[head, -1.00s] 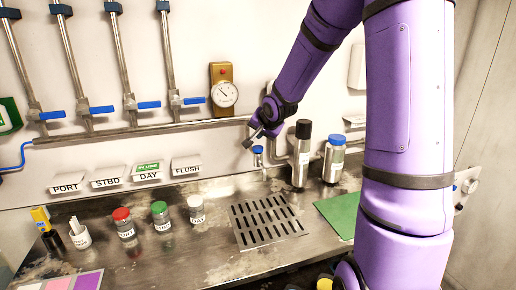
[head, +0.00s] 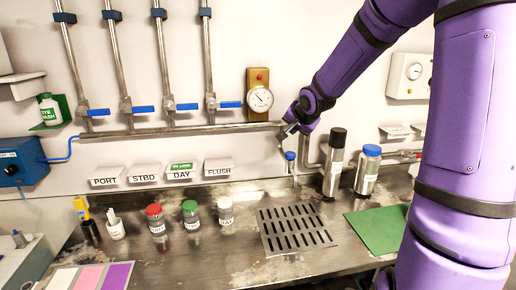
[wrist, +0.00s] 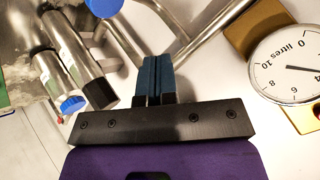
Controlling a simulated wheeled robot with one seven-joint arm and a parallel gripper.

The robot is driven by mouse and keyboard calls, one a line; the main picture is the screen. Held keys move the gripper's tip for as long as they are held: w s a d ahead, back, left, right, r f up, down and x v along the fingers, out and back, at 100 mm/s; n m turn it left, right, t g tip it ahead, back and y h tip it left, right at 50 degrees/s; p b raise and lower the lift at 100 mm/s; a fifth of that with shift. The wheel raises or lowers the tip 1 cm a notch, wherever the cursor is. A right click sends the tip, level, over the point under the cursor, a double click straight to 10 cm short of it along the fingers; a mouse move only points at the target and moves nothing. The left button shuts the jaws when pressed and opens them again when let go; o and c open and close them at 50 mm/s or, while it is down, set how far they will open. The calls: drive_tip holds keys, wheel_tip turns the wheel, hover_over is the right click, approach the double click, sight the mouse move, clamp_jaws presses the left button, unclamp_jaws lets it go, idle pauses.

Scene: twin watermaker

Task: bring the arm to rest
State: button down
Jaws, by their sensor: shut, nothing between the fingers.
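My purple arm reaches in from the right in the head view. My gripper (head: 285,131) is in front of the back wall, just above a small blue-topped tap (head: 291,158). In the wrist view my gripper (wrist: 151,60) shows its two dark blue fingers pressed together with nothing between them. A blue round cap (wrist: 103,6) is just beyond the fingertips at the top of that view. I cannot tell whether the fingers touch anything.
A black-capped bottle (head: 334,165) and a blue-capped bottle (head: 367,170) stand right of the tap. A gauge (head: 260,98) hangs above. Several small bottles stand left of the slotted drain plate (head: 293,229). A green mat (head: 379,229) lies at right.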

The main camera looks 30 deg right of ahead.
drive_tip(key=shift+s+a+r, duration=0.15)
drive_tip(key=shift+s+a, duration=0.1)
drive_tip(key=shift+a, duration=0.05)
drive_tip(key=s+a+r+n+g, duration=0.1)
drive_tip(key=s+a, duration=0.4)
drive_tip(key=s, duration=0.6)
drive_tip(key=s+a+r+n+g+y, duration=0.1)
drive_tip(key=s+a+r+n, duration=0.3)
drive_tip(key=s, duration=0.7)
drive_tip(key=s+a+r+n+g, duration=0.1)
drive_tip(key=s+a+r+n, duration=0.2)
drive_tip(key=s+a+n, duration=0.3)
drive_tip(key=s, duration=0.5)
drive_tip(key=shift+s+r+g+y, duration=0.25)
drive_tip(key=shift+s+g+y, duration=0.05)
drive_tip(key=shift+g, duration=0.1)
